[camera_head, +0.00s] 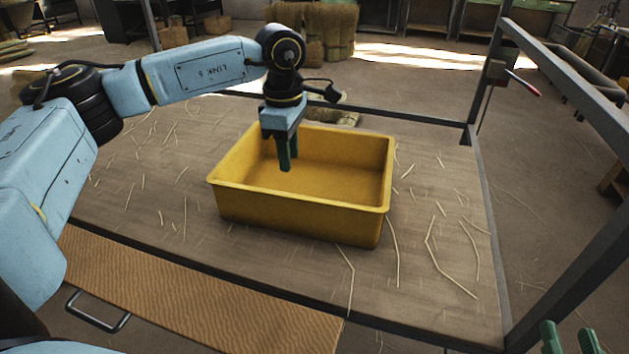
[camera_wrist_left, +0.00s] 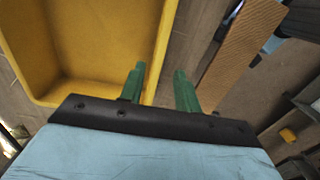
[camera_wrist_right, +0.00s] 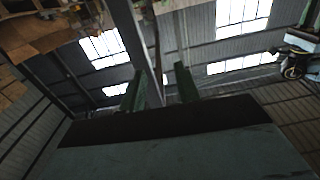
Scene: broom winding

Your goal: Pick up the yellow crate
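The yellow crate (camera_head: 300,213) stands upright and empty on the worn work table. It also fills the upper left of the left wrist view (camera_wrist_left: 105,45). My left gripper (camera_head: 287,164) points down and overlaps the crate's inside in the head view. In the left wrist view its green fingers (camera_wrist_left: 159,70) are apart and empty, one on each side of the crate's rim line. I cannot tell the height gap, but no grip shows. My right gripper (camera_head: 570,331) is at the lower right corner. Its fingers (camera_wrist_right: 159,69) are apart and empty, facing up towards the windows.
Loose straws lie around the crate on the table (camera_head: 150,200). A dark metal frame with a slanted bar (camera_head: 575,85) rises at the right. A brown ribbed strip (camera_head: 190,295) runs along the near edge, with a handle (camera_head: 97,312). Straw bundles (camera_head: 325,35) stand behind.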

